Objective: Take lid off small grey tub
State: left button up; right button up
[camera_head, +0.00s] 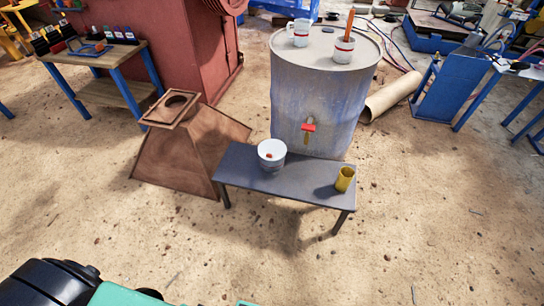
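A small grey tub (271,164) stands upright on the dark grey bench (308,181), left of its middle. Its round top (266,149) is pale, with a small reddish spot near the centre. At this size I cannot tell whether that is a lid with a knob or an open top with something inside. Neither of my grippers shows. A black and teal part of my own body is at the bottom left edge, well short of the bench.
A yellow cup (345,179) stands at the bench's right end. Behind is a blue-grey drum (317,105) with mugs on top and a red-handled tap (308,128). A rusty hopper (187,151) sits close left. The sandy floor in front is clear.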

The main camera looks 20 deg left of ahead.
aim_at(270, 150)
jog(key=i+j+z, duration=0.1)
jog(key=j+z, duration=0.7)
jog(key=z, duration=0.15)
jog(key=j+z, duration=0.45)
